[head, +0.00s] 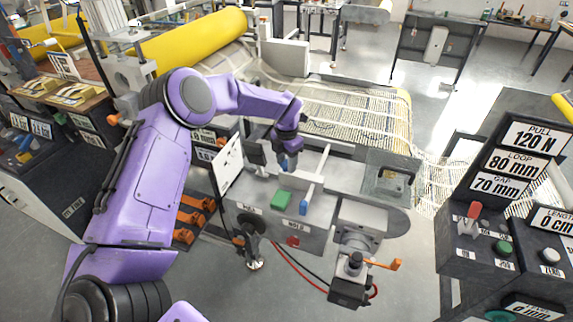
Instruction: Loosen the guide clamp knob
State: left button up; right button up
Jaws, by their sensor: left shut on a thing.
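My left gripper (287,163) reaches down from the purple arm over the grey machine bed (265,222). Its fingers are shut on a small dark blue piece at the guide, which appears to be the guide clamp knob. The gripper hides most of it, so its turn position cannot be told. A pale guide bar (320,165) stands just right of the gripper. My right gripper is not in view.
A white panel (228,165) stands left. Pale mesh (360,110) lies behind. A control console (490,205) is at right. A motor unit with an orange lever (385,264) is in front.

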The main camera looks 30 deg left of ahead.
pick_arm(q)
jog(key=n+b, duration=1)
jog(key=n, duration=0.1)
jog(key=shift+d+f+b, duration=0.2)
jog(key=shift+f+b, duration=0.05)
jog(key=shift+b, duration=0.15)
jog(key=n+b, duration=0.2)
jog(key=n, duration=0.1)
jog(key=shift+w+b, duration=0.1)
jog(key=shift+b, duration=0.3)
jog(key=shift+r+n+b, duration=0.2)
jog(key=shift+n+b, duration=0.65)
jog(key=shift+n, duration=0.25)
jog(key=o, duration=1.1)
jog(key=shift+c, duration=0.2)
